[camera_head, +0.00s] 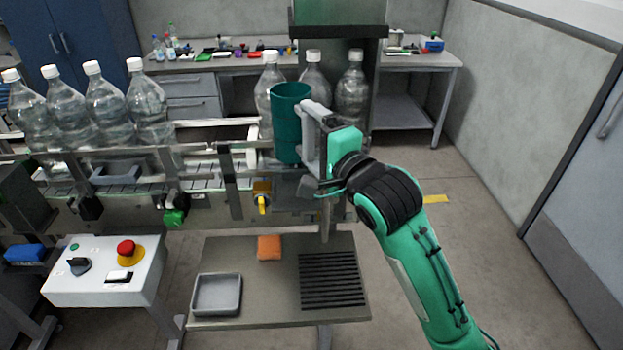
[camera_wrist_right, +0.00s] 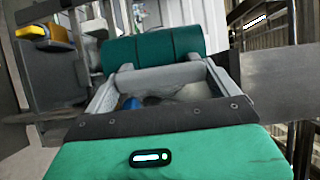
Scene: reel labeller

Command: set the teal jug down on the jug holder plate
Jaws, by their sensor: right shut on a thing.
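The teal jug (camera_head: 290,122) is held upright in the air in front of the bottle line, well above the small table. It also shows in the right wrist view (camera_wrist_right: 150,48), just beyond the fingers. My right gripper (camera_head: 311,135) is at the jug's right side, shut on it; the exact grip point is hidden. In the right wrist view the grey fingers (camera_wrist_right: 160,88) reach toward the jug. No plate is clearly marked as the jug holder; a black ribbed plate (camera_head: 332,281) lies on the small table below. My left gripper is not in view.
The small table (camera_head: 240,257) also bears an orange block (camera_head: 269,247) and a grey tray (camera_head: 217,294). Behind the jug runs a conveyor (camera_head: 205,178) with several clear bottles (camera_head: 106,108). A control box with a red button (camera_head: 126,248) stands at left.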

